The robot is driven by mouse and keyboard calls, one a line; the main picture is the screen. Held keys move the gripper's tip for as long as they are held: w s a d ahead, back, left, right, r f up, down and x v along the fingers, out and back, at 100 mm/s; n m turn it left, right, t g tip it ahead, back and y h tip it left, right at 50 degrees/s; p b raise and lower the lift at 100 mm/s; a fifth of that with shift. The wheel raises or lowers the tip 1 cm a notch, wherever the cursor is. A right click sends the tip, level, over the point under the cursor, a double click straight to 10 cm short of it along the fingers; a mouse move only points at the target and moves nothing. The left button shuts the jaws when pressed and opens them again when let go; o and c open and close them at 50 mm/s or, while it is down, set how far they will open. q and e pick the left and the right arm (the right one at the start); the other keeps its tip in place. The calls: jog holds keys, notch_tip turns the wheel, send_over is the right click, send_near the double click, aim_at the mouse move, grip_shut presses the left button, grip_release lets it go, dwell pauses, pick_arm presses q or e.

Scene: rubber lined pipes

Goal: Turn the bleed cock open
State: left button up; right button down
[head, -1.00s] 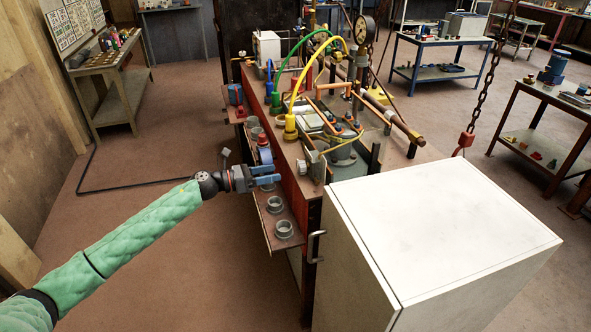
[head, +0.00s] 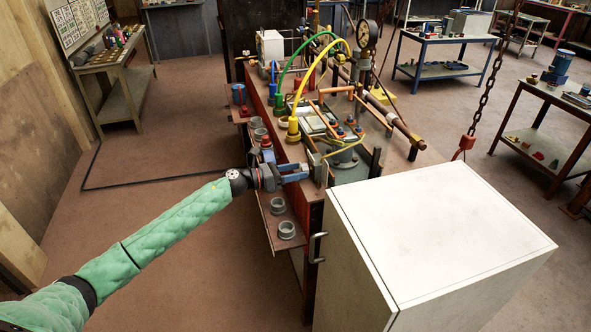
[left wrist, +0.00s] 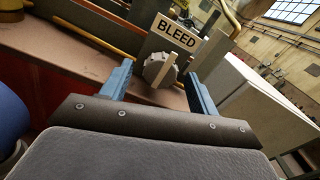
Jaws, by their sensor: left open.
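The bleed cock (left wrist: 155,69) shows in the left wrist view as a grey round body with a pale bar handle, just below a sign (left wrist: 174,35) reading BLEED. It appears between the two blue fingers of my left gripper (left wrist: 160,82), a little beyond their tips. The fingers are apart and nothing is held. In the head view my left gripper (head: 305,173) reaches in from the left at the bench's near edge, close to the small grey fitting (head: 318,164). Contact with the cock cannot be made out. My right gripper is not in view.
The red bench (head: 265,95) carries yellow, green and blue hoses, copper pipes and a gauge (head: 366,33). A shelf with grey rings (head: 286,230) juts out below my left gripper. A white cabinet (head: 440,235) stands at the near right.

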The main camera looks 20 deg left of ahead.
pick_arm(q)
jog(key=shift+w+d, duration=0.1)
jog(key=shift+d, duration=0.05)
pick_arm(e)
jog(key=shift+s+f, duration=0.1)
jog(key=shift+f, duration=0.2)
pick_arm(q)
jog(key=c, duration=1)
jog(key=shift+o, duration=0.2)
